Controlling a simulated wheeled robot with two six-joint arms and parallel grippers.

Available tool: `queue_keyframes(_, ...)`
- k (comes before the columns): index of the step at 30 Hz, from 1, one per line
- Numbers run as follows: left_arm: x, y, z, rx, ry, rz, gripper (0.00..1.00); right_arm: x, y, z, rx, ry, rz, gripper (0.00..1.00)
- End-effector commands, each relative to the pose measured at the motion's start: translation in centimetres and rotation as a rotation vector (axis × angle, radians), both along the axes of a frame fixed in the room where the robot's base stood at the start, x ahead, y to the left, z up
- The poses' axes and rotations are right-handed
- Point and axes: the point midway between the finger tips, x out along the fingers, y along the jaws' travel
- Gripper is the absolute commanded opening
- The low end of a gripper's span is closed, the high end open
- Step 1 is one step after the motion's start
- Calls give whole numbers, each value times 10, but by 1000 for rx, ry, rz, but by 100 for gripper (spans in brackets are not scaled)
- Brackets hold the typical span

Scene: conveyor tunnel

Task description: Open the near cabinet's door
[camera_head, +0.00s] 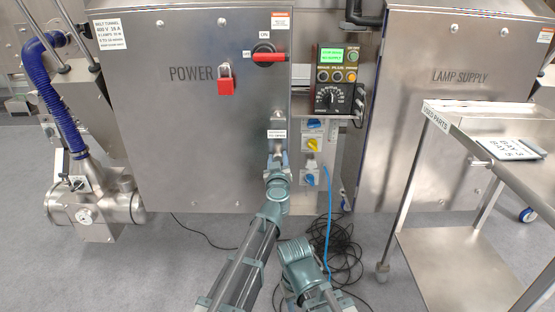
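The cabinet marked POWER (160,120) stands in front of me, and its steel door looks shut. A red switch handle (268,57) lies level near the door's upper right. A small metal latch or handle (277,119) with a white label sits at the door's right edge. My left gripper (277,158) is just below this latch, in front of the door edge. Its fingers are small and partly hidden by my wrist, so contact and opening are unclear. My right arm shows low in the middle; its gripper is not visible.
A control box with a green screen (332,76) and several switches stand right of the door. The LAMP SUPPLY cabinet (455,120) is further right, behind a steel cart (450,262). Black and blue cables (345,250) lie on the floor. A blue hose (48,90) runs at left.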

Motion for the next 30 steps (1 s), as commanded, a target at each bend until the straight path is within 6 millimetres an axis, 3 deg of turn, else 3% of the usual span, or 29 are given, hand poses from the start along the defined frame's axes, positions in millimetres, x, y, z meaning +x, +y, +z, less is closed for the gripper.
queue_keyframes(1,0,0,0,0,0,0,29,0,0,0,0,0,0,46)
queue_keyframes(6,0,0,0,0,0,0,0,0,0,0,0,0,0,46)
queue_keyframes(30,0,0,0,1,0,-1,0,0,0,0,0,0,0,46)
